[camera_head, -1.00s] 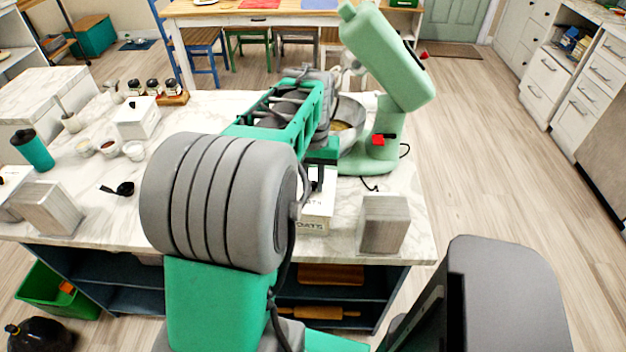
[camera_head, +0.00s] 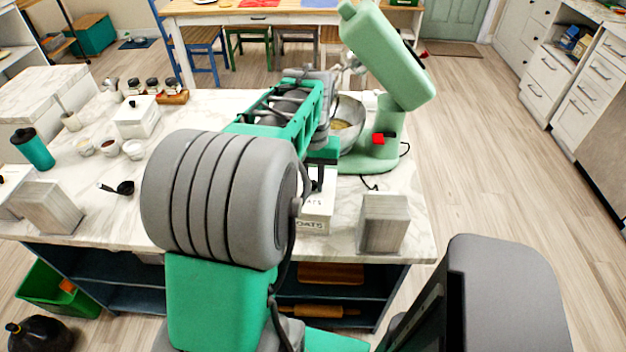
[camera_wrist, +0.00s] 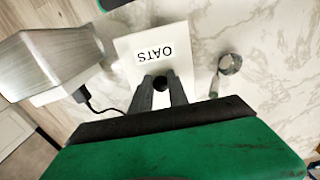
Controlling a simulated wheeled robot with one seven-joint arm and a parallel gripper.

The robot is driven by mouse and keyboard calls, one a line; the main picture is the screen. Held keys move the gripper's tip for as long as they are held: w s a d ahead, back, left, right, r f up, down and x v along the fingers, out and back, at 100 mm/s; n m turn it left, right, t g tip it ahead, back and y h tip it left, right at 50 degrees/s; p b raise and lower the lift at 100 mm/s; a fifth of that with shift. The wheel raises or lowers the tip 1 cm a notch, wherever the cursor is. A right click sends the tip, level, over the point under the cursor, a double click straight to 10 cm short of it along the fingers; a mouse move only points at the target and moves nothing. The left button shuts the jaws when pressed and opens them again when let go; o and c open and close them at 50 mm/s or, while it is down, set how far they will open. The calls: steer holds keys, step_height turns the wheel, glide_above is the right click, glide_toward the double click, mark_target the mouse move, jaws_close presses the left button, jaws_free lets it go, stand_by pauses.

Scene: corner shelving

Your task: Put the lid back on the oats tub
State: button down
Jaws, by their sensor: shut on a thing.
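The oats tub (camera_head: 312,226) is a white box with OATS on its front, near the front edge of the marble counter. Its white square lid (camera_wrist: 150,50), also lettered OATS, fills the middle of the wrist view and hides the tub beneath. My gripper (camera_wrist: 161,88) is shut on the lid's small dark knob, with a finger on each side. In the head view my gripper (camera_head: 318,184) is right above the tub, partly hidden by my arm. The lid lies over the tub's top; I cannot tell whether it rests fully on the rim.
A grey block-shaped item (camera_head: 383,224) stands close on the right of the tub. A green stand mixer (camera_head: 385,90) with a metal bowl (camera_head: 347,125) stands behind. A black scoop (camera_head: 122,188), small bowls and a white canister (camera_head: 136,118) are at the left.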

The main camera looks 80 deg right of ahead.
stand_by(0.4)
steer(key=c, duration=1.2)
jaws_free()
steer(key=shift+o, duration=0.3)
steer(key=o, duration=0.4)
steer(key=shift+o, duration=0.2)
steer(key=shift+r+p, duration=2.75)
steer(key=shift+r, duration=0.75)
steer(key=shift+c, duration=0.6)
